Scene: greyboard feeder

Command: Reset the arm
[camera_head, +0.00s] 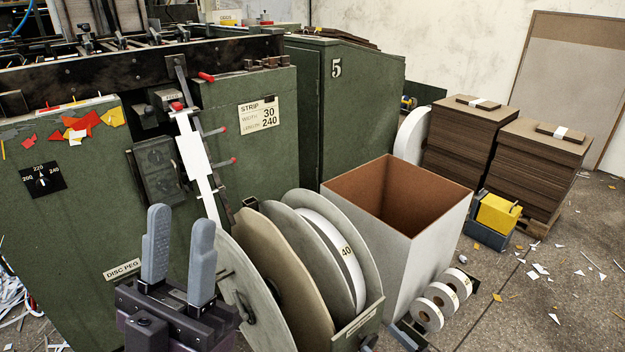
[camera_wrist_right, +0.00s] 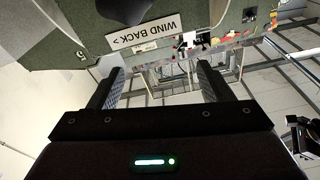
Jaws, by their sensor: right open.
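My left gripper (camera_head: 180,218) is at the lower left of the head view, with its two grey fingers pointing up. The fingers stand apart with nothing between them, in front of the green machine (camera_head: 90,215). My right gripper (camera_wrist_right: 160,82) shows in the right wrist view with its two dark fingers wide apart and empty. Beyond its fingers is a green part with a WIND BACK label (camera_wrist_right: 143,35), seen upside down. In the head view, only what look like its fingertips (camera_head: 387,341) show at the bottom edge, below the disc stand; the rest is out of frame.
Large discs (camera_head: 272,265) and a paper reel (camera_head: 335,250) stand right of my left gripper. An open box (camera_head: 437,245) is behind them, with small rolls (camera_head: 428,314) beside it. Scraps litter the right floor.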

